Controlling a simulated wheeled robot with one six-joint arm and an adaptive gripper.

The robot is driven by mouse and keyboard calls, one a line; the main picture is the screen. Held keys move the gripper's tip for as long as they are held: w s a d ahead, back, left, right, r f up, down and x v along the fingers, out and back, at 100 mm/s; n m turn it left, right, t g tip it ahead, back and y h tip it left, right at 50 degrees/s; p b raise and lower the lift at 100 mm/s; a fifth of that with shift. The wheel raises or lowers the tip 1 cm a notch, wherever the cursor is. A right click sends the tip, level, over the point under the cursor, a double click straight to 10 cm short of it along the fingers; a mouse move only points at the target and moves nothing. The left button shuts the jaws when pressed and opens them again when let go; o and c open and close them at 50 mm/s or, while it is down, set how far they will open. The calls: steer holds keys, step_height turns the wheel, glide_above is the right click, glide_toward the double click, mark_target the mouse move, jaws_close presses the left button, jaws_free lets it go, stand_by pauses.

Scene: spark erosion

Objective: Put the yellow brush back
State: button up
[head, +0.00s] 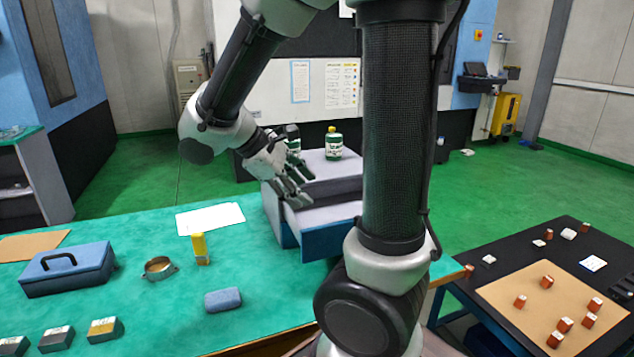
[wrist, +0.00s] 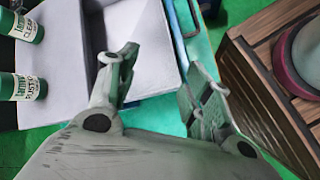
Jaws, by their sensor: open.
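I cannot clearly make out a yellow brush. My gripper (head: 296,199) is open and empty, over the pulled-out drawer (head: 328,213) of a grey-blue cabinet (head: 283,219). In the wrist view the open fingers (wrist: 160,62) are apart above the drawer (wrist: 142,88), with nothing between them. The part of the drawer I see looks empty; my arm hides its right end in the head view.
Two green-and-white bottles, one here (head: 334,145), stand on the cabinet. A black table (head: 490,262) with small orange-brown blocks is at right.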

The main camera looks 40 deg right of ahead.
steer(key=s+a+r+m+t+y, duration=0.2)
steer(key=s+r+m+t+y, duration=0.3)
steer(key=s, duration=0.4)
steer(key=m+t+y, duration=0.1)
steer(key=m+y, duration=0.1)
steer(key=shift+s+a+y, duration=0.15)
steer(key=shift+a+y, duration=0.05)
steer(key=shift+y, duration=0.2)
